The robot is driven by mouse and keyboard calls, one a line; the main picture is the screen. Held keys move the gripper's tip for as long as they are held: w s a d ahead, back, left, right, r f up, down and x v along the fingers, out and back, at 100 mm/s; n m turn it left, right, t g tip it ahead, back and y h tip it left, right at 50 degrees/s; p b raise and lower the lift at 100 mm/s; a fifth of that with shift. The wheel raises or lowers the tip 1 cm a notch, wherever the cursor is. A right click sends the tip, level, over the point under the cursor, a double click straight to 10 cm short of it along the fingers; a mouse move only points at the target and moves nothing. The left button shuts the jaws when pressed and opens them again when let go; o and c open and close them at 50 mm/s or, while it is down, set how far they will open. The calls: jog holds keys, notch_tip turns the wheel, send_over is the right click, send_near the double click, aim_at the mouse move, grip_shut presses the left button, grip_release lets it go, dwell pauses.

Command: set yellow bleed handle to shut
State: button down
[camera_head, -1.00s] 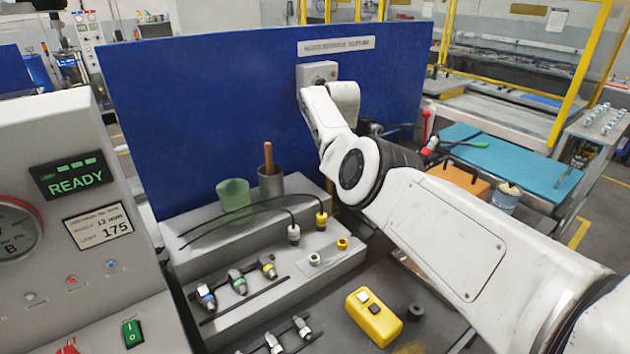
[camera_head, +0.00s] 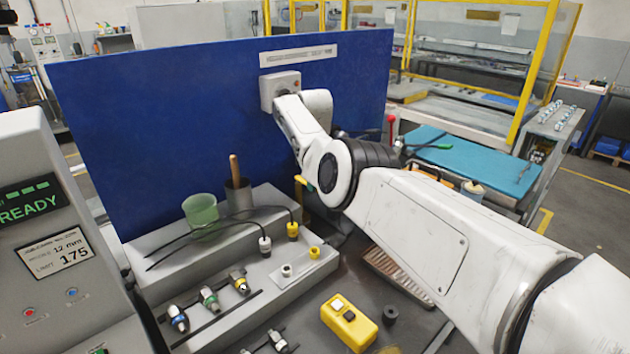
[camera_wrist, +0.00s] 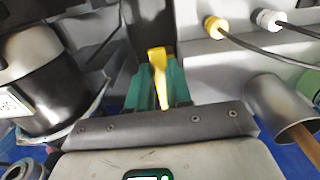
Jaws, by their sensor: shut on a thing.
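The yellow bleed handle (camera_wrist: 158,75) stands between the green fingertips of my gripper (camera_wrist: 160,88) in the wrist view. The fingers are closed on it from both sides. Its wider end sticks out past the fingertips, and a narrow part runs back between them. In the head view my white arm hides the fingers. A small yellow piece (camera_head: 301,190) shows just left of my arm there, partly covered, and looks like the same handle. The handle's pivot and the part it turns are hidden.
A grey step (camera_head: 245,232) holds a green cup (camera_head: 201,211), a grey cup with a wooden stick (camera_head: 238,192) and cable connectors. A blue panel (camera_head: 170,130) stands behind. A yellow box (camera_head: 349,322) lies at the front. In the wrist view a grey cup (camera_wrist: 272,100) is close at right.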

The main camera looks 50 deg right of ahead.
jog(key=shift+w+r, duration=0.15)
jog(key=c, duration=1)
grip_release()
notch_tip(320, 180, up, 11)
jog(key=shift+f+b, duration=0.2)
jog(key=shift+b, duration=0.6)
